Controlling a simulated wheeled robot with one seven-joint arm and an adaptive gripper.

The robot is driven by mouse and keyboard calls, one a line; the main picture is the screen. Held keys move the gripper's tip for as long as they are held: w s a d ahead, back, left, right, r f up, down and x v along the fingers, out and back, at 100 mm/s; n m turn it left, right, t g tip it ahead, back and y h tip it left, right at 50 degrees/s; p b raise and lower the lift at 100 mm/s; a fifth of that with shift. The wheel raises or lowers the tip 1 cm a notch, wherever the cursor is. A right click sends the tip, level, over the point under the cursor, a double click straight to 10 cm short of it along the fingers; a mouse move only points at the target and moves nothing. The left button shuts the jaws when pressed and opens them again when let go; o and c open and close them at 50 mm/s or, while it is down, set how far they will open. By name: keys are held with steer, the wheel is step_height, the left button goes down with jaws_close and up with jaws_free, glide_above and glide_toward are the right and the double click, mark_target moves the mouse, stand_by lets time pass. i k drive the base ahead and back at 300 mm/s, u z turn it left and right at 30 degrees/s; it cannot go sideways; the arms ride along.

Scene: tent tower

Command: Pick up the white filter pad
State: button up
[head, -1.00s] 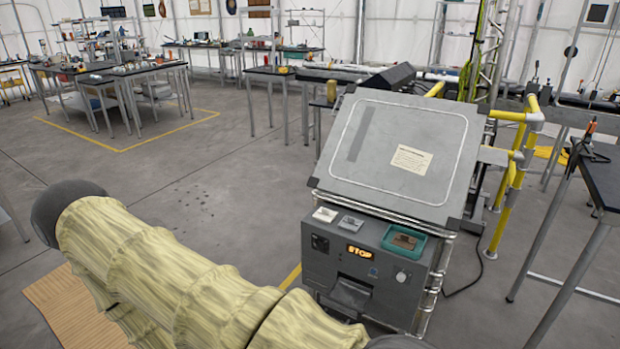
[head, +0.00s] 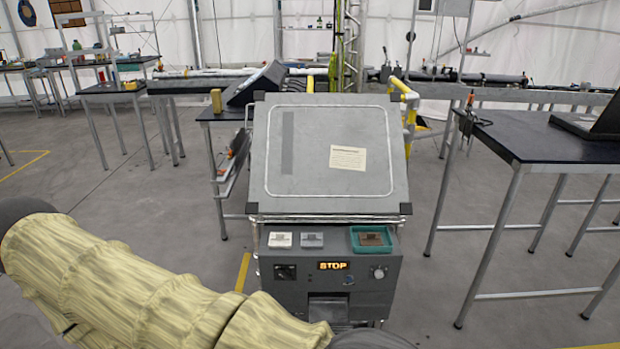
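A small white pad (head: 280,240), which looks like the white filter pad, lies at the left on the narrow front ledge of a grey machine (head: 375,283). A grey-blue pad (head: 312,240) lies just to its right. Further right a brown pad (head: 371,239) sits in a teal tray (head: 358,248). My arm in its pale yellow sleeve crosses the lower left, in front of the machine. My gripper is not visible, so its distance from the white pad cannot be seen.
The machine has a large sloped grey lid (head: 310,180) behind the ledge and a display reading STOP (head: 332,266). A dark table (head: 545,138) stands at the right with a laptop (head: 595,122). Open floor (head: 150,215) lies to the left.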

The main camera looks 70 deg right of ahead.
mark_target(277, 240)
steer(key=z, duration=0.95)
steer(key=i, duration=0.85)
steer(key=z, duration=0.9)
